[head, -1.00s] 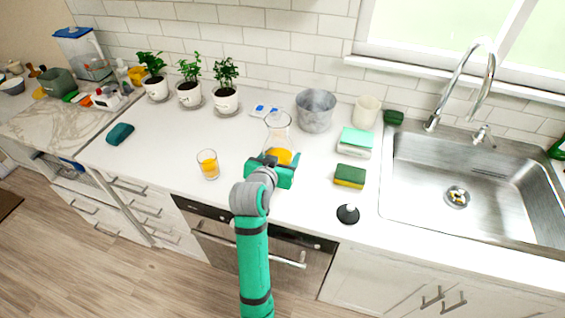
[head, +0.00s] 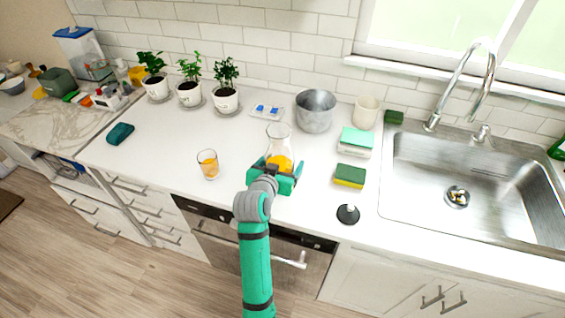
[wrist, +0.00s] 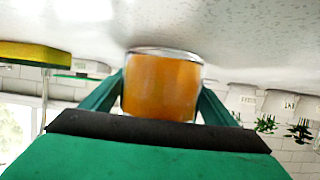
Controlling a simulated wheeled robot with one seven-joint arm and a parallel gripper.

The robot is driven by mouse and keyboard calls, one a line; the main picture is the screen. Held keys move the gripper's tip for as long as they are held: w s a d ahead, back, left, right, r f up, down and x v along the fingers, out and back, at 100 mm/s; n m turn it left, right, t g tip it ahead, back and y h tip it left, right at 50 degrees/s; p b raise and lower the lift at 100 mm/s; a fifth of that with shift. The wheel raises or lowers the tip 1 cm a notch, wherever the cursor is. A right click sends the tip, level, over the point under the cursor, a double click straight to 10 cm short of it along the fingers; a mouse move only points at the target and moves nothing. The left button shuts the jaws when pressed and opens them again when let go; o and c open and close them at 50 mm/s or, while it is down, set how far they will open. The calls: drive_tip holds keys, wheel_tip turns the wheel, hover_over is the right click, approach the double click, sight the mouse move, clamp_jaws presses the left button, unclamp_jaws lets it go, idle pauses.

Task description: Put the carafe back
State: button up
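The clear glass carafe (head: 280,143) has orange juice in its lower part. It appears upright on the white counter in the head view, directly in front of my gripper (head: 279,170). My gripper's fingers are spread, one on each side of the carafe's lower part, and look open. In the wrist view, which looks upside down, the juice-filled base of the carafe (wrist: 162,85) sits between the two green fingers, very close to both. Whether either finger touches the glass is hard to tell.
A glass of orange juice (head: 208,164) stands to the left. A green and yellow sponge (head: 350,176) and a black round item (head: 348,214) are to the right. A metal pot (head: 315,110), a cream cup (head: 367,111) and a blue-white item (head: 266,110) are behind.

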sight(279, 156)
drive_tip(key=shift+r, duration=0.15)
drive_tip(key=v, duration=1.2)
idle(0.4)
